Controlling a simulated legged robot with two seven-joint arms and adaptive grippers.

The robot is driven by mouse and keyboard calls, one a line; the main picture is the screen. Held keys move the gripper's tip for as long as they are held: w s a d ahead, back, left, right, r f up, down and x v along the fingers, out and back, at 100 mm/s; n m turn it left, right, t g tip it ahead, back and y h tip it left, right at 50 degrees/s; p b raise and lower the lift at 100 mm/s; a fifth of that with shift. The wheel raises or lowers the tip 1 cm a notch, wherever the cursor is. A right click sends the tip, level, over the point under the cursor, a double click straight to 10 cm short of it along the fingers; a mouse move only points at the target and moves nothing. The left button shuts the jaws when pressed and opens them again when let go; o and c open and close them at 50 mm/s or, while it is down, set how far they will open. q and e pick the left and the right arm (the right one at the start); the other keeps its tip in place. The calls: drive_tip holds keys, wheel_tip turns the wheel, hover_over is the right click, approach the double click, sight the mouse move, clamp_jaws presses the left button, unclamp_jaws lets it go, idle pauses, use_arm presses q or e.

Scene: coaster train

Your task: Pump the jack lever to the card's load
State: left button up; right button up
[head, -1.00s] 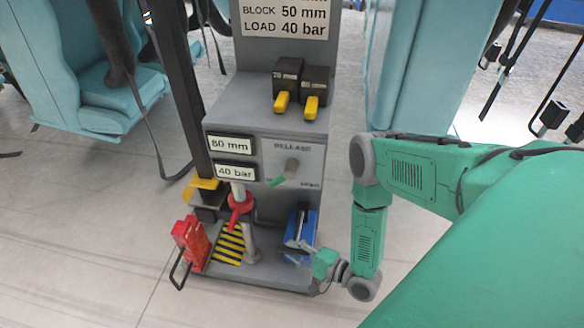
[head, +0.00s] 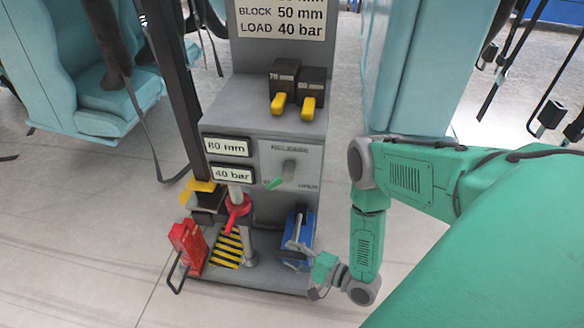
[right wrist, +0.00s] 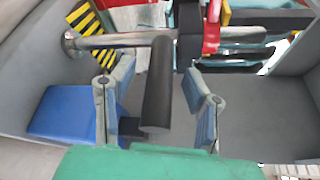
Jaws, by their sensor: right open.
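The card (head: 281,19) reads BLOCK 50 mm and LOAD 40 bar. The lower display (head: 233,174) on the grey stand reads 40 bar; the upper display (head: 227,147) shows a mm value, probably 80. The blue jack (head: 303,225) sits low at the stand's right side, and its blue body (right wrist: 65,112) shows left in the right wrist view. My right gripper (head: 298,262) is at the jack. In the right wrist view my right gripper (right wrist: 150,80) is open, its fingers either side of the dark lever handle (right wrist: 158,85). Contact is unclear. My left gripper is out of view.
Two black blocks with yellow handles (head: 293,104) stand on the shelf. A red block (head: 188,246) with a black loop stands left of the striped plate (head: 228,248). Teal seats flank the stand.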

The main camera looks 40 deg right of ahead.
drive_tip(key=v, duration=1.1)
drive_tip(key=shift+s+d, duration=0.15)
drive_tip(key=shift+s, duration=0.25)
drive_tip(key=shift+s, duration=0.1)
idle(1.4)
